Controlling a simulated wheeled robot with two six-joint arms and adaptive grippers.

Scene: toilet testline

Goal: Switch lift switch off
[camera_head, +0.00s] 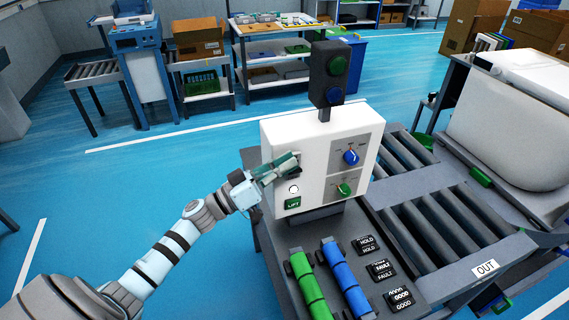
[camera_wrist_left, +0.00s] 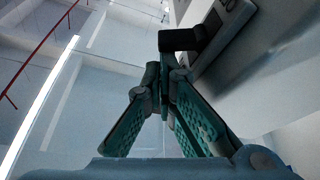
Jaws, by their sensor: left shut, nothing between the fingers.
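The white control box (camera_head: 318,135) stands at the end of the testline, with a green LIFT label (camera_head: 293,204) low on its front and a round white button (camera_head: 294,189) above the label. My left gripper (camera_head: 289,160) is shut and empty at the upper left of the box front. In the left wrist view its fingertips (camera_wrist_left: 164,68) are close under a black switch lever (camera_wrist_left: 183,39) that sticks out from a grey plate (camera_wrist_left: 228,25). Whether they touch it I cannot tell. In the head view my fingers mostly hide this switch. My right gripper is not in view.
A blue knob (camera_head: 351,157) and a green knob (camera_head: 344,189) sit on the box's right side. A signal light (camera_head: 331,75) rises above it. A roller conveyor (camera_head: 440,225) lies to the right. The blue floor left of the box is clear.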

